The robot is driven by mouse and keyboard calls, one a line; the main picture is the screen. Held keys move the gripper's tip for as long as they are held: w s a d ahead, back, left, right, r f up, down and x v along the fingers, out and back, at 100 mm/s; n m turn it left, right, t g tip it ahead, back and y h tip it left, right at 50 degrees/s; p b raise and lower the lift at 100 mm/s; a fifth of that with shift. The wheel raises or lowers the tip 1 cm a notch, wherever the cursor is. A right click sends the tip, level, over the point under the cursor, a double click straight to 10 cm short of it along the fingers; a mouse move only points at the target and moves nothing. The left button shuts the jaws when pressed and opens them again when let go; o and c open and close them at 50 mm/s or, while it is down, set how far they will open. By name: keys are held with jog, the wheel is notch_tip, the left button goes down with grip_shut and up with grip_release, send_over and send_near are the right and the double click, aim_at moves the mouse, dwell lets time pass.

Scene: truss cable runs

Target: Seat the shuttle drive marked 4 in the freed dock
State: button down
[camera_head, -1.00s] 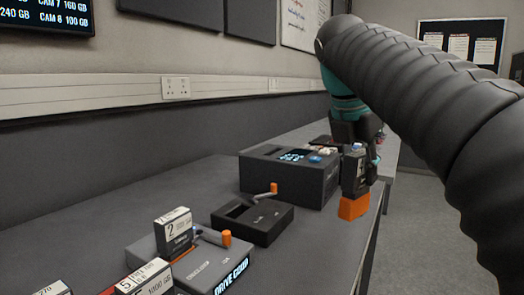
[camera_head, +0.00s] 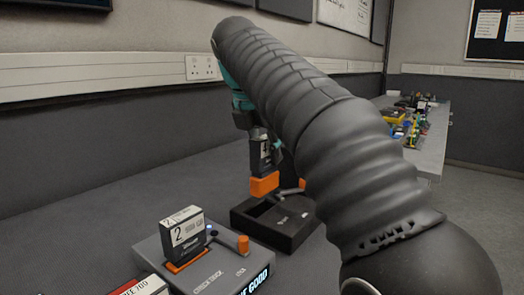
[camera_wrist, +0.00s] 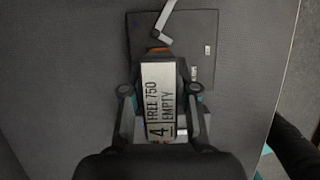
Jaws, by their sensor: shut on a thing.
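My gripper (camera_head: 262,138) is shut on the drive marked 4 (camera_head: 265,155), a dark block with an orange end pointing down. In the wrist view its white label (camera_wrist: 163,100) reads "4 FREE 750 EMPTY", between the two fingers of my gripper (camera_wrist: 161,92). A black dock (camera_head: 296,236) lies below the drive, its lever (camera_wrist: 165,22) swung to one side. The drive hangs at the dock's far left side in the head view and hides part of it. I cannot tell whether its orange end touches the dock.
A grey dock (camera_head: 215,270) stands nearer, with a drive marked 2 (camera_head: 183,238) upright in it, an orange-ended lever (camera_head: 243,244) and a lit "GOOD" sign. Another labelled drive (camera_head: 145,287) is at the bottom edge. A farther bench (camera_head: 432,145) holds small items.

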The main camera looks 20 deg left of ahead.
aim_at(263, 184)
jog(key=shift+a+f, duration=0.15)
jog(key=shift+a, duration=0.25)
jog(key=shift+s+f, duration=0.1)
jog(key=shift+f, duration=0.1)
jog(key=shift+f+b, duration=0.65)
jog(key=shift+f, duration=0.6)
jog(key=shift+f+p, duration=0.15)
jog(key=shift+p, duration=0.55)
jog(key=shift+f, duration=2.1)
dwell(1.9)
jog(key=shift+c, duration=2.4)
grip_release()
